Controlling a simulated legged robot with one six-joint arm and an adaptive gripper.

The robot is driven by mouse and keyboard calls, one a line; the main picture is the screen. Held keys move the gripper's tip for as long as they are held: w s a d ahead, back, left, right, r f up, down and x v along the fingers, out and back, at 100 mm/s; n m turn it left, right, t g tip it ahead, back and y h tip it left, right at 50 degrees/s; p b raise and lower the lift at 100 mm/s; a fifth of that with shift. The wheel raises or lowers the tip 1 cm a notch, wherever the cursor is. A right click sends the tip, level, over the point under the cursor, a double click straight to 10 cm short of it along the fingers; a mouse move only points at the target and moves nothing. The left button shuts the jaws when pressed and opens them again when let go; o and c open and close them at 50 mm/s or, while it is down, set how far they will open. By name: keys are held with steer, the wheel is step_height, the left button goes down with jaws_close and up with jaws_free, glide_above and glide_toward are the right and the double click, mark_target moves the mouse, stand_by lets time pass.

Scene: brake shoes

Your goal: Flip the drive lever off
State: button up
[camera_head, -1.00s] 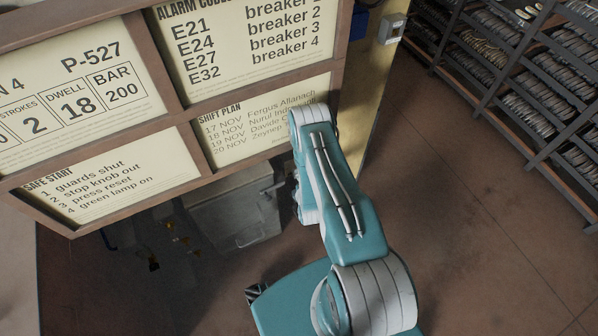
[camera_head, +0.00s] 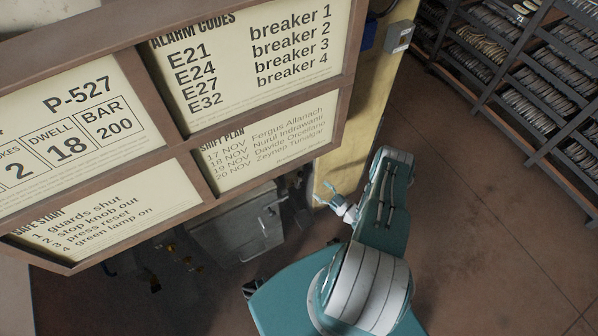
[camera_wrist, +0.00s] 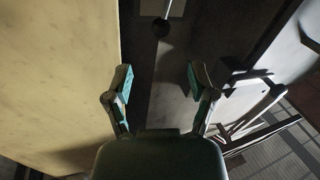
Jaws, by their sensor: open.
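In the wrist view a pale rod ends in a dark round knob (camera_wrist: 161,28), near the top and ahead of my fingers. It looks like a lever, but no label is readable, so I cannot tell whether it is the drive lever. My gripper (camera_wrist: 160,80) is open and empty, its two fingers apart below the knob and not touching it. In the head view my gripper (camera_head: 328,199) is beside the lower part of a yellow panel (camera_head: 353,150), right of a grey box (camera_head: 235,232). I cannot pick out the lever there.
A framed notice board (camera_head: 195,110) overhangs the left side and hides what lies behind it. A small grey box (camera_head: 399,37) is on the yellow panel's edge. Shelves of brake shoes (camera_head: 515,75) stand at the back right. The brown floor (camera_head: 480,240) at right is clear.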

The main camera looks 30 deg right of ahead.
mark_target(301, 174)
steer(key=x, duration=1)
steer(key=shift+w+a, duration=0.25)
jaws_close()
